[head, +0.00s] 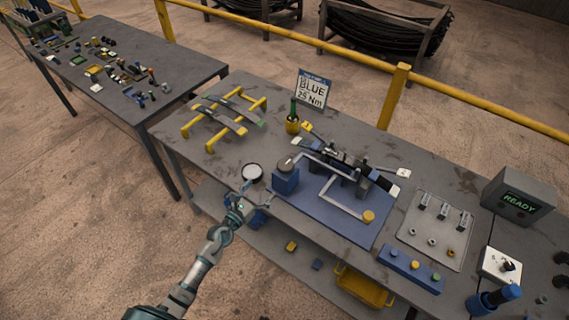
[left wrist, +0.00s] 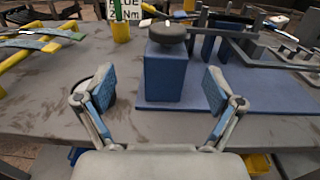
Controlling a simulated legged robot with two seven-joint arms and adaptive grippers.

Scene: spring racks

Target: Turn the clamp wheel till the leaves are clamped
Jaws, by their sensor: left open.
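The clamp wheel (head: 286,164) is a dark grey round knob on top of a blue block (head: 286,183) at the left end of the blue fixture plate (head: 318,214). In the left wrist view the wheel (left wrist: 168,33) shows ahead, above and beyond the fingertips. Dark leaves (head: 345,160) lie in the fixture behind it; whether they are pressed together is too small to tell. My left gripper (head: 257,193) is open and empty at the table's front edge, in front of the block. In the left wrist view its fingers (left wrist: 160,90) are wide apart, touching nothing. My right gripper is not in view.
A yellow rack with leaves (head: 222,118) stands at the left of the table. A sign (head: 313,90) reads BLUE 25 Nm. A grey tray (head: 436,233) and a READY box (head: 520,196) are at the right.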

